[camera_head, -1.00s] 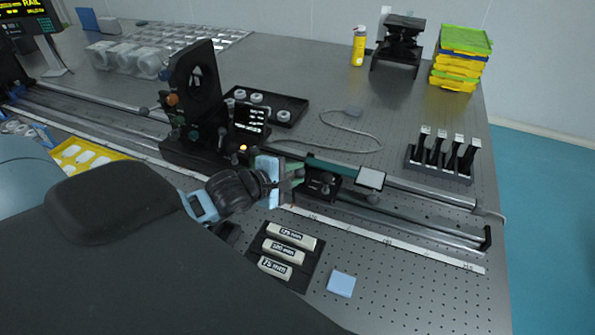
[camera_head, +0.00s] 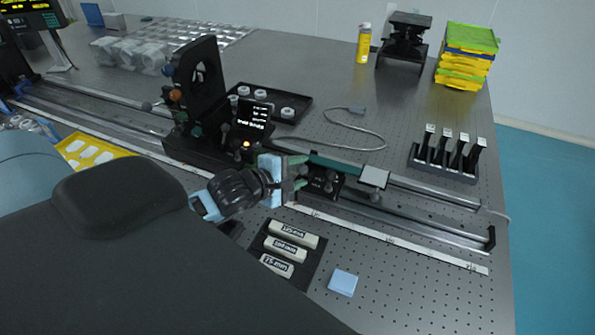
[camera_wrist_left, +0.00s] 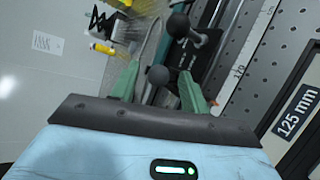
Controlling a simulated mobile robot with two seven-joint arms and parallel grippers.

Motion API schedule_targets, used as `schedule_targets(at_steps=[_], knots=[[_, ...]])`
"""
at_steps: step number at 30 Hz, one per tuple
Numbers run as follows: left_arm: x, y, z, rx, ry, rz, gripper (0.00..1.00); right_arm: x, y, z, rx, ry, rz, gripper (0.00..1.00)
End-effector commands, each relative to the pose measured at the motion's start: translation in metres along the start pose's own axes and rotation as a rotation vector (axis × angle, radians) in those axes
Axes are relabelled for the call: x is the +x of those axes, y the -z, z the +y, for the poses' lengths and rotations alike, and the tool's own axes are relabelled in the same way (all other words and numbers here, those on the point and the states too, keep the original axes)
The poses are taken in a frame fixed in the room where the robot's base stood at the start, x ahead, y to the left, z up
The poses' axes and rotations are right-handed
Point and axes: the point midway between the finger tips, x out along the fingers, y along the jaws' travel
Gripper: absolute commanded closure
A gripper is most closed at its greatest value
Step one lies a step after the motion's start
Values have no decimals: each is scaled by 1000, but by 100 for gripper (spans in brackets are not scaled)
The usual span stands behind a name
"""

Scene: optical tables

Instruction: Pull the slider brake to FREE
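The black slider (camera_head: 324,182) sits on the long rail in the middle of the table. My left gripper (camera_head: 303,172) is beside its left end, with green fingers apart. In the left wrist view, a dark ball knob (camera_wrist_left: 158,75) lies between the open fingers (camera_wrist_left: 158,88), with visible gaps on both sides. A second, larger dark ball knob (camera_wrist_left: 178,25) stands farther ahead, beside the dark slider body (camera_wrist_left: 195,58). I cannot read any FREE marking, and I cannot tell which knob is the brake. My right gripper is not in view.
A tall black mount (camera_head: 198,85) stands on the rail to the left. A small pale plate (camera_head: 374,177) is right of the slider. A dark tray with labelled white blocks (camera_head: 292,229) and a blue pad (camera_head: 342,282) lie in front. A cable (camera_head: 350,138) lies behind the rail.

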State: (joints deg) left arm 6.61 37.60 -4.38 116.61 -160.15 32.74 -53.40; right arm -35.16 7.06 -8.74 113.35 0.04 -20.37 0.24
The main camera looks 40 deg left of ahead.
Motion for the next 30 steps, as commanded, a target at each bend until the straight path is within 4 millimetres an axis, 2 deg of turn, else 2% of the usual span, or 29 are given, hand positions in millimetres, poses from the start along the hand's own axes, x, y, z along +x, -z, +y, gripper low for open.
schedule_targets(at_steps=[8,21,30], knots=[[-10,1,-1,0,2,1,54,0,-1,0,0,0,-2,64],[-66,0,-2,-1,3,0,54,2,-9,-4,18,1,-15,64],[-78,0,0,0,1,0,54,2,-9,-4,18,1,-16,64]])
